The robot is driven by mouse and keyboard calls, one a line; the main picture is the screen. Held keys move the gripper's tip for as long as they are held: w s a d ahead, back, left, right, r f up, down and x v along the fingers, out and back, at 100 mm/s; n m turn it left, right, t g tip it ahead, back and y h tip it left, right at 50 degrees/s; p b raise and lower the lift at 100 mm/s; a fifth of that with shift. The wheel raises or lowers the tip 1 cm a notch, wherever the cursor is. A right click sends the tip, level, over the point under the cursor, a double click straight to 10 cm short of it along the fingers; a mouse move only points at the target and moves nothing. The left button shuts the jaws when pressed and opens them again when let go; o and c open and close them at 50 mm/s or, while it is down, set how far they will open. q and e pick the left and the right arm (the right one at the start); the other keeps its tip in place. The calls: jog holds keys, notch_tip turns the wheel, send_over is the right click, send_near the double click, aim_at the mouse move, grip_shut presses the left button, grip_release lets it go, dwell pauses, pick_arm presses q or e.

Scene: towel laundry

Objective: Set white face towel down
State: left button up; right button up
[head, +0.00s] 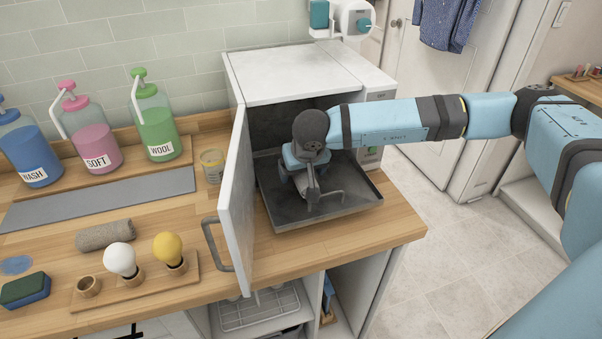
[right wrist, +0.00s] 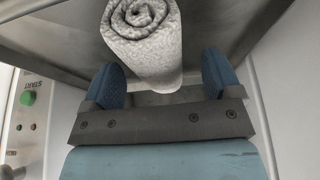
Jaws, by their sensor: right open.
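The white face towel (right wrist: 150,45) is a rolled cylinder with its spiral end showing in the right wrist view. It lies against a grey metal surface there. My right gripper (right wrist: 162,70) is open, its two blue fingers on either side of the roll's near end, with visible gaps. In the head view, my right gripper (head: 314,190) reaches down over a dark tray (head: 350,208) at the mouth of a white box-shaped appliance (head: 290,75). The towel cannot be made out there, hidden by the gripper and wrist. My left gripper is not in view.
The appliance's open door (head: 237,200) stands just left of the tray. A grey-brown rolled towel (head: 105,234), bulbs in a wooden holder (head: 135,290), a sponge (head: 26,289) and pump bottles (head: 85,135) occupy the counter's left. A start button (right wrist: 28,98) shows beside the gripper.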

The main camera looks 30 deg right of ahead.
jog(key=v, duration=0.9)
jog(key=shift+s+r+b, duration=0.15)
jog(key=shift+b, duration=0.15)
jog(key=shift+s+r, duration=0.15)
jog(key=shift+r, duration=0.2)
jog(key=shift+f, duration=0.1)
